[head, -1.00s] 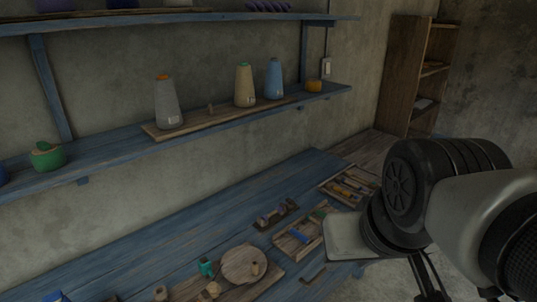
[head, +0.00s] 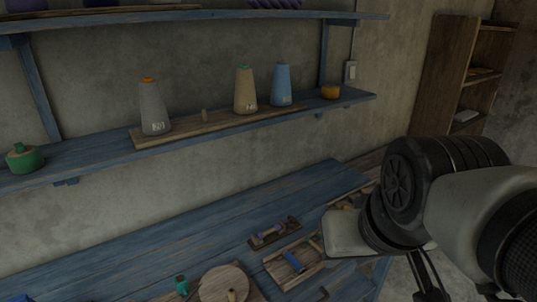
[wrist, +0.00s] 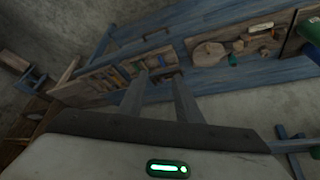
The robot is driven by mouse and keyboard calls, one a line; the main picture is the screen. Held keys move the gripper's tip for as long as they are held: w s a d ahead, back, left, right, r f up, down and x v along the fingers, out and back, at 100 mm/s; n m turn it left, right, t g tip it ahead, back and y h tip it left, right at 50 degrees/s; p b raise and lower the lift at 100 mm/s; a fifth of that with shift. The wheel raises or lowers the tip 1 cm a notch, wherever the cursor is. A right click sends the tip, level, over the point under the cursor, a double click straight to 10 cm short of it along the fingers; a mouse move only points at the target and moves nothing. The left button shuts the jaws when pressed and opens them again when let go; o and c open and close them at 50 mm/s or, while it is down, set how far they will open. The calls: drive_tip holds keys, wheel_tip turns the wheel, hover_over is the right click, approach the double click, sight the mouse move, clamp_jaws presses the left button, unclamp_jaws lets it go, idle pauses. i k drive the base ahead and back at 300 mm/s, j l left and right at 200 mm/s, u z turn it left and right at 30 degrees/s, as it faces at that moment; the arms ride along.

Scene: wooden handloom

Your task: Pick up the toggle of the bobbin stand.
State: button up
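A long wooden board (head: 184,128) on the lower shelf carries a grey cone (head: 154,108), a tan cone (head: 245,92) and a blue cone (head: 281,86). A small wooden peg (head: 205,115) stands on it between the grey and tan cones. This looks like the bobbin stand and its toggle, but I cannot be sure. My gripper (wrist: 160,78) is open and empty in the wrist view, with its two fingers apart above the workbench area. It is far from the peg, which I cannot make out in the wrist view. My arm hides part of the bench's right end.
The blue workbench (head: 170,240) holds a tray with a blue item (head: 292,262), a small rack (head: 273,232) and a round wooden disc (head: 224,286). An upper shelf (head: 200,15) hangs above.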

sight(293, 220)
drive_tip(key=i+l+u, duration=0.15)
drive_tip(key=l, duration=0.2)
drive_tip(key=i+l+u, duration=0.1)
drive_tip(key=l, duration=0.25)
drive_tip(key=i+l+u, duration=0.15)
drive_tip(key=l, duration=0.25)
drive_tip(key=i+l+u, duration=0.15)
drive_tip(key=l, duration=0.25)
drive_tip(key=i+l+u, duration=0.1)
drive_tip(key=l, duration=0.25)
